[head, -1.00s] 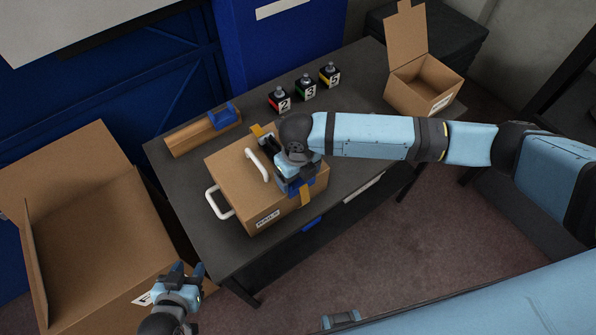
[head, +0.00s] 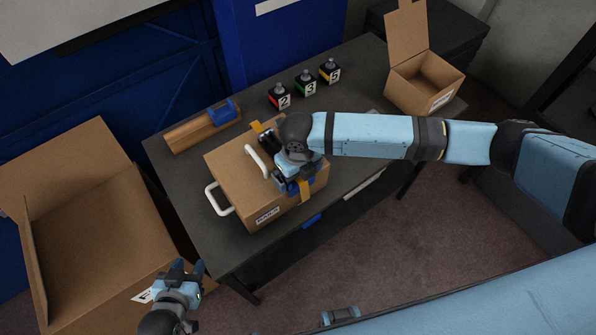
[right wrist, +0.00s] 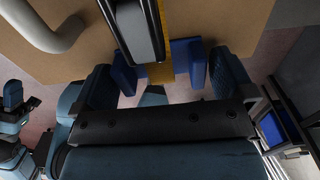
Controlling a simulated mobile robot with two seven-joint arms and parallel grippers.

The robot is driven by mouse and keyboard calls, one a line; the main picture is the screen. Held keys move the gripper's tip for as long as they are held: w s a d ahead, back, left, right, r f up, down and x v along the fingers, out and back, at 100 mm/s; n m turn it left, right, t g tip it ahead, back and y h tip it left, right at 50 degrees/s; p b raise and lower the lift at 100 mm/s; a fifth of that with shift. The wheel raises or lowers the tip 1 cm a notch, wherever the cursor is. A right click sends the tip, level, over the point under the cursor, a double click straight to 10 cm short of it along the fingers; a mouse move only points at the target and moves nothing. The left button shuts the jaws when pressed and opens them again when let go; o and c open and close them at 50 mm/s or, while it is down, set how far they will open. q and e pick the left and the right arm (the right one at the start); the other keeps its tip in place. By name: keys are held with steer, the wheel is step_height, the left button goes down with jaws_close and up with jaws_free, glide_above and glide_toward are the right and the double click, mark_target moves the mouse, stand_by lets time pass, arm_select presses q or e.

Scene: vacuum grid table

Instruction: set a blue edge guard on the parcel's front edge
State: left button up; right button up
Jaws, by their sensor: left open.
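The parcel (head: 228,172) is a closed cardboard box with white handles and a yellow strap (head: 306,190), on the dark table. My right gripper (head: 300,183) is at its front edge, by the strap. In the right wrist view, a blue edge guard (right wrist: 183,52) lies between the fingers of my right gripper (right wrist: 160,75), across the strap at the parcel's edge. Whether the fingers press on it, and whether it is fully seated, I cannot tell. Another blue edge guard (head: 222,112) sits on a brown bar (head: 190,136) behind the parcel. My left gripper (head: 187,268) is open and empty, off the table's front left corner.
Black weights marked 2 (head: 280,98), 3 (head: 306,86) and 5 (head: 330,73) stand at the table's back. An open carton (head: 420,92) stands at the right end. A large open box (head: 90,240) stands left of the table (head: 205,240). My right arm spans the table's right side.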

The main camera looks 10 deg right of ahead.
step_height(320, 180, up, 14)
steer(key=b, duration=0.1)
stand_by(0.5)
steer(key=shift+f, duration=0.1)
